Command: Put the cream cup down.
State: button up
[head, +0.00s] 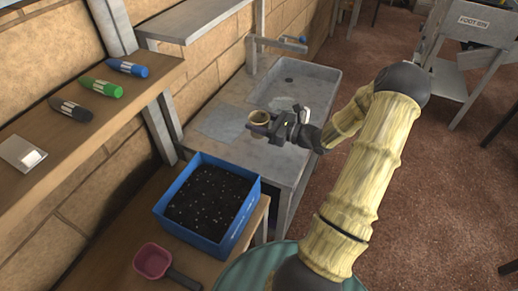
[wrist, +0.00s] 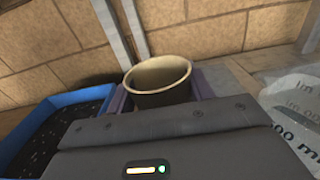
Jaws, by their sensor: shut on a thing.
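The cream cup (head: 259,118) is held at the end of my arm, over the grey counter left of the sink. It stands about upright, with its open rim up. My gripper (head: 262,126) is shut on the cup, with a jaw on either side of it. In the wrist view the cup (wrist: 158,80) shows beyond the dark gripper body, which hides its lower part. I cannot tell from these frames whether its base touches the counter.
A grey sink (head: 300,85) with a tap (head: 290,43) lies behind the cup. A blue tray (head: 238,228) of dark soil stands in front, near a pink scoop (head: 153,261). A shelf (head: 110,112) with several bottles is at the left. A clear measuring vessel (wrist: 295,110) shows at the right in the wrist view.

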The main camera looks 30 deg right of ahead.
jog(key=shift+f, duration=2.7)
jog(key=shift+f+p, duration=0.35)
jog(key=shift+f, duration=1.75)
jog(key=shift+f, duration=0.15)
jog(key=o, duration=1)
jog(key=shift+o, duration=0.2)
